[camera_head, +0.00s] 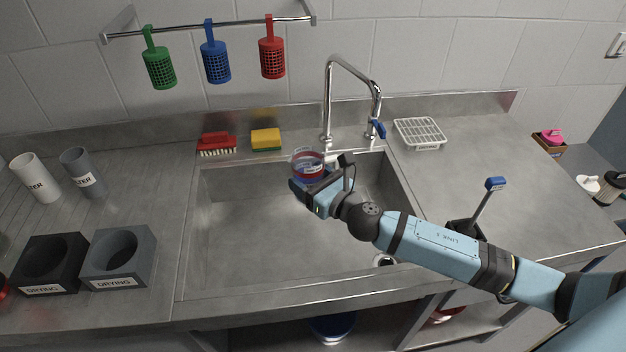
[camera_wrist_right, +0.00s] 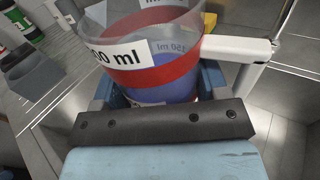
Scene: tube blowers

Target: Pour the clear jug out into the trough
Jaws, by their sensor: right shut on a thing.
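The clear jug (camera_head: 307,161) has a red band and is held above the steel sink trough (camera_head: 245,235), towards its back right. It looks roughly upright. My right gripper (camera_head: 309,184) is shut on it. In the right wrist view the jug (camera_wrist_right: 140,62) fills the upper middle, with "ml" markings. Blue-purple shows through its lower part; I cannot tell whether this is liquid or the blue gripper behind the wall. The visible trough floor looks bare. My left gripper is not in view.
The tap (camera_head: 330,90) rises behind the jug on the right. A red brush (camera_head: 216,143) and yellow sponge (camera_head: 265,139) lie on the back ledge. Drying blocks (camera_head: 120,258) stand left of the trough, and a wire rack (camera_head: 420,132) sits right. The trough's left half is free.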

